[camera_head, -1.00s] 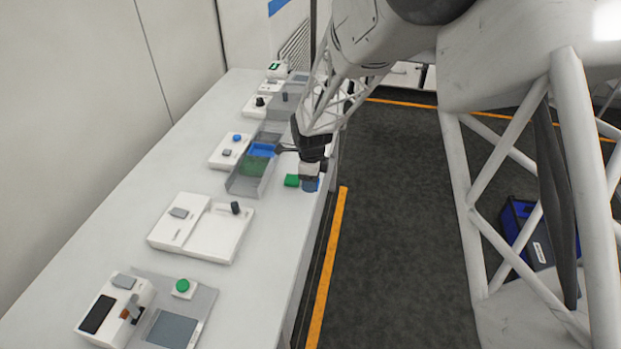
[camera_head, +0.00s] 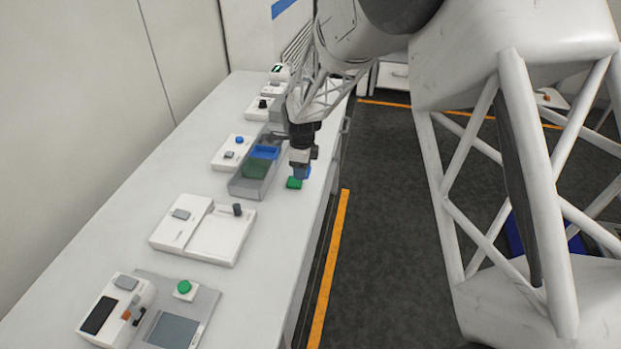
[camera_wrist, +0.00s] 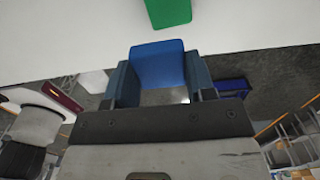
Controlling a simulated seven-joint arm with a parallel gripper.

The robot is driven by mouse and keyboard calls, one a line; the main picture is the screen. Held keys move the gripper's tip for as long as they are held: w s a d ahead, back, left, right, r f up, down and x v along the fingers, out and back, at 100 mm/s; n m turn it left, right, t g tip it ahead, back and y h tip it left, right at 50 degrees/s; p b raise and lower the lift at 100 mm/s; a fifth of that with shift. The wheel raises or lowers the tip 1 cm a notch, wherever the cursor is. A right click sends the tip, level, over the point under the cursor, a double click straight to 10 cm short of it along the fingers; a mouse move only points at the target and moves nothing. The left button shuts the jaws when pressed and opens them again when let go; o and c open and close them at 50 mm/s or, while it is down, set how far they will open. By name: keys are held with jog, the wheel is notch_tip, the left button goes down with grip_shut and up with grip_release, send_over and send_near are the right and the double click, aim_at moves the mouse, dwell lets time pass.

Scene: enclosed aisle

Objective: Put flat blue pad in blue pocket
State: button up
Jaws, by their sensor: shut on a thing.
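The flat blue pad (camera_wrist: 157,66) is held between the two fingers of my gripper (camera_wrist: 160,88) in the wrist view. In the head view my gripper (camera_head: 301,168) hangs over the table near its right edge, with the blue pad (camera_head: 302,173) showing at its tip. The blue pocket (camera_head: 265,152) is the far compartment of a grey tray (camera_head: 240,189), to the left of my gripper. The pad is outside the tray. Whether the pad touches the table I cannot tell.
A green block (camera_head: 294,183) lies on the table (camera_head: 205,272) beside the pad; it also shows in the wrist view (camera_wrist: 168,12). The tray's nearer compartment is green (camera_head: 255,168). White devices with knobs and buttons (camera_head: 202,228) stand along the table.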

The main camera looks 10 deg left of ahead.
jog(key=w+a+r, duration=0.3)
jog(key=w+a, duration=0.2)
jog(key=a, duration=0.3)
jog(key=w+a+r, duration=0.3)
jog(key=w+a, duration=0.3)
jog(key=a, duration=0.2)
jog(key=shift+a, duration=0.3)
jog(key=shift+f, duration=0.15)
jog(key=shift+f, duration=3.85)
jog(key=o, duration=1)
jog(key=shift+r, duration=0.15)
notch_tip(320, 180, up, 8)
jog(key=shift+f, duration=0.25)
